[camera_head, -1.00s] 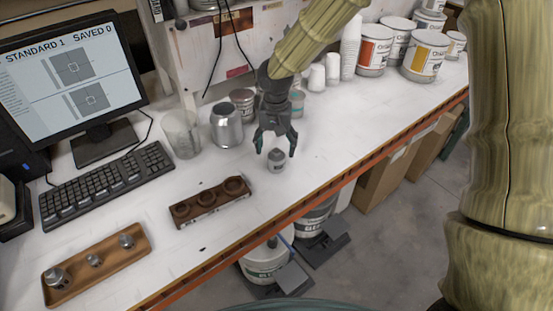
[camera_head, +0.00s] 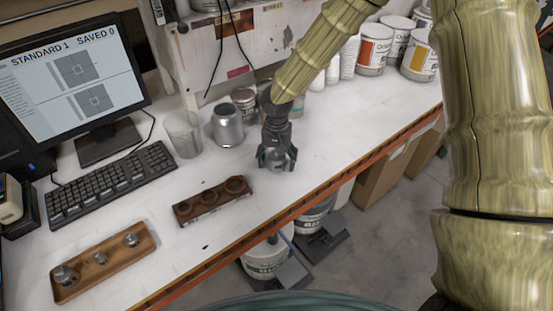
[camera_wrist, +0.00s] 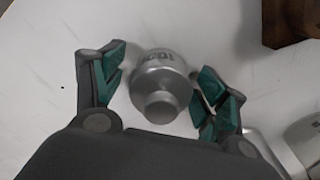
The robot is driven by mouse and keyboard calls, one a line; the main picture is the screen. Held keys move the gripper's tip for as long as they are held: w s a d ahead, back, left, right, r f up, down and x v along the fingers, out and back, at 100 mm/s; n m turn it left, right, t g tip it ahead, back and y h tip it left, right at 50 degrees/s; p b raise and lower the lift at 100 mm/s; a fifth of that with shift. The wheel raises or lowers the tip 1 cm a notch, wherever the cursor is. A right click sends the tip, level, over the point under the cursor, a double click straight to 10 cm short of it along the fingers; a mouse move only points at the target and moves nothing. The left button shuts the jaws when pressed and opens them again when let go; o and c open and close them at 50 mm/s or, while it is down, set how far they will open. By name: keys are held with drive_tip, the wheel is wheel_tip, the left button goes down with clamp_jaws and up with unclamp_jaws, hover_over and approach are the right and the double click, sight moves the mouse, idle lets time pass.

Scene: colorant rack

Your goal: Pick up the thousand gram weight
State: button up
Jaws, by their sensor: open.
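A small silver-grey weight with a knob on top stands on the white bench; in the head view the weight (camera_head: 277,161) is partly hidden between my fingers. In the wrist view the weight (camera_wrist: 160,85) shows from above, with partly readable lettering on its edge. My gripper (camera_head: 277,164) is lowered around it, open. In the wrist view my gripper (camera_wrist: 160,92) has one green-padded finger on each side of the weight, with a gap visible at the left finger. The right finger is close to the weight; I cannot tell if it touches.
A dark wooden block with round holes (camera_head: 212,203) lies left of my gripper. A wooden tray (camera_head: 120,262) with smaller weights is at front left. A metal can (camera_head: 227,126) and a clear beaker (camera_head: 184,133) stand behind. The bench's front edge (camera_head: 300,206) is near.

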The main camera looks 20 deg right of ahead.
clamp_jaws()
drive_tip(key=shift+r, duration=0.1)
idle(0.5)
